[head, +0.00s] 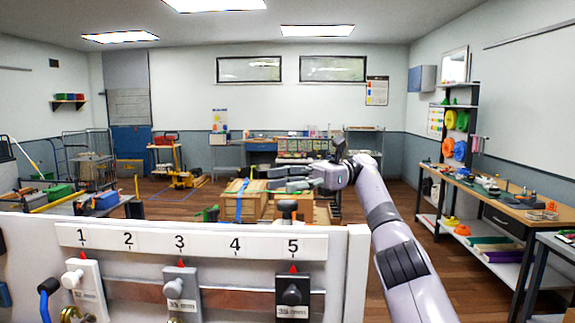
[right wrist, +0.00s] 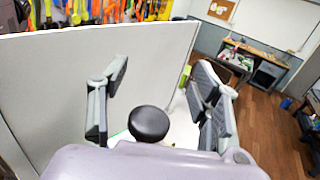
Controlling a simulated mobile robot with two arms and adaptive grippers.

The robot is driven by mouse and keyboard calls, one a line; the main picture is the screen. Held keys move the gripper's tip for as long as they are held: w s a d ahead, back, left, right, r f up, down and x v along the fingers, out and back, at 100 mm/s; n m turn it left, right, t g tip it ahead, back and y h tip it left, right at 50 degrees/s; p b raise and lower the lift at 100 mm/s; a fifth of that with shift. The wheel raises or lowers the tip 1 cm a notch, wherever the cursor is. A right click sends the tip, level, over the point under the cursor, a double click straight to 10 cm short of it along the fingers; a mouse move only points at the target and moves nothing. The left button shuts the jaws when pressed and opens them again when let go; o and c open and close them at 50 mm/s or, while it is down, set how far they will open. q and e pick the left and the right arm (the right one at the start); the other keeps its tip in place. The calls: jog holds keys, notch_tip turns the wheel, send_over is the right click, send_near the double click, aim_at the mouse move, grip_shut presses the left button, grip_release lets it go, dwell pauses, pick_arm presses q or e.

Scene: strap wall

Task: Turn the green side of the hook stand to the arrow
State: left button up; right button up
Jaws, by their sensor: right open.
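My right gripper (head: 280,178) reaches in from the right above the top edge of the white panel, its fingers pointing left. In the right wrist view its two fingers (right wrist: 160,95) are apart, with a round black knob (right wrist: 150,124) between and below them. Nothing is clasped. A dark knob (head: 288,207) on a short post shows below the gripper in the head view, just over the panel edge. A thin green edge shows beside the knob in the wrist view; the rest of the hook stand is hidden. Red arrows mark the panel under 1, 3 and 5. My left gripper is out of view.
The white numbered panel (head: 205,243) fills the lower front, with white (head: 88,285), grey (head: 182,290) and black (head: 293,292) strap holders. Colourful straps (right wrist: 95,10) hang beyond a panel in the wrist view. A workbench (head: 510,200) stands far right.

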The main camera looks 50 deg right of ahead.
notch_tip(320, 180, up, 3)
jog(key=shift+a+r, duration=0.15)
jog(key=shift+r, duration=0.75)
